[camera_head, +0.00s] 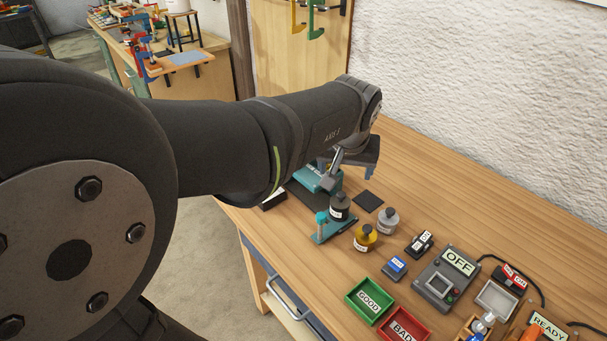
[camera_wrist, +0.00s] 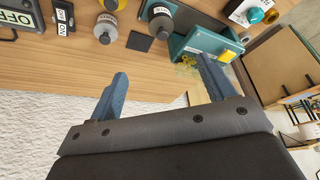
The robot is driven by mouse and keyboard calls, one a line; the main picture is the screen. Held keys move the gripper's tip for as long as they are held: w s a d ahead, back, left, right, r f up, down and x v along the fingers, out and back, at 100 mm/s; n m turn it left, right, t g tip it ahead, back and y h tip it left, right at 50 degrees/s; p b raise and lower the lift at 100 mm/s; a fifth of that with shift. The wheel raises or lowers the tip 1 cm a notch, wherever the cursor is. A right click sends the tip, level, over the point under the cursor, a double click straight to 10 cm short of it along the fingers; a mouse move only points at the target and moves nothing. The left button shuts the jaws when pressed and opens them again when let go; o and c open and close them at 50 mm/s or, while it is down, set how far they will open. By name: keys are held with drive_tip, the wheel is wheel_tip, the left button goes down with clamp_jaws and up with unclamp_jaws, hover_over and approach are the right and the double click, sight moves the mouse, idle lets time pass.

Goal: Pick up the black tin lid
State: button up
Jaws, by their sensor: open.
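A flat black square piece (camera_head: 368,201) lies on the wooden bench, just right of a dark bottle; it looks like the black tin lid, though I cannot be sure. It also shows in the wrist view (camera_wrist: 139,41), flat on the wood between two bottles. In the head view my gripper (camera_head: 370,170) is partly hidden by my arm, behind the black piece.
A teal device (camera_wrist: 208,45) is close to one finger. Green (camera_head: 369,301) and red (camera_head: 404,327) trays are in front. Bench behind the black piece is clear.

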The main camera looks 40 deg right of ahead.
sight(341, 196)
drive_tip(key=x, duration=1.6)
drive_tip(key=shift+w+f, duration=0.25)
drive_tip(key=shift+f, duration=0.05)
drive_tip(key=c, duration=1.1)
drive_tip(key=shift+c, duration=0.3)
drive_tip(key=shift+r, duration=0.15)
